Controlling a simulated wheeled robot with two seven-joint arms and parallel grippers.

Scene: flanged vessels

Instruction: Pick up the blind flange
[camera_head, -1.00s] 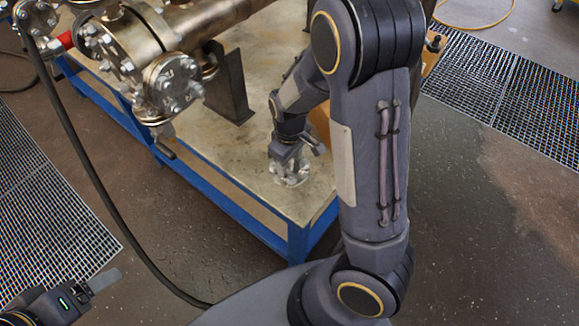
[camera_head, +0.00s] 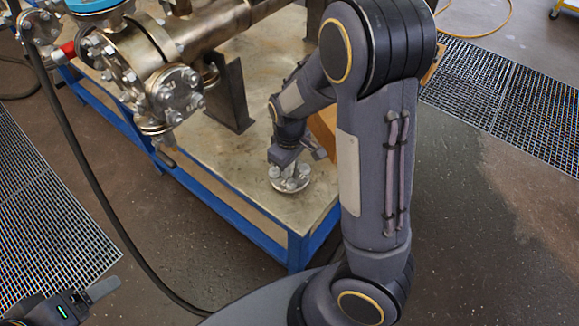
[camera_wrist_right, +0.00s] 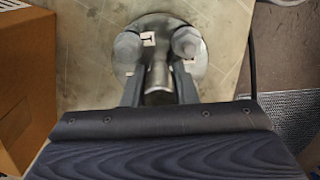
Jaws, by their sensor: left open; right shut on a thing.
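The blind flange (camera_head: 290,184) is a round grey metal disc with bolt heads and a central stub. It is at the near right corner of the table, flat; I cannot tell whether it rests on the top or is just above it. My right gripper (camera_head: 289,166) comes down over it from above and is shut on its central stub. The right wrist view shows the disc (camera_wrist_right: 160,22) beyond the fingers (camera_wrist_right: 160,92), with a bolt on each side. My left gripper (camera_head: 103,290) is open and empty at the lower left, away from the table, only partly in frame.
The table (camera_head: 222,165) has a blue frame and a bare top around the flange. A flanged pipe vessel (camera_head: 165,55) stands at the back left, with a dark support (camera_head: 229,95). A cardboard box (camera_wrist_right: 22,85) is close beside the right gripper. A black hose hangs at left.

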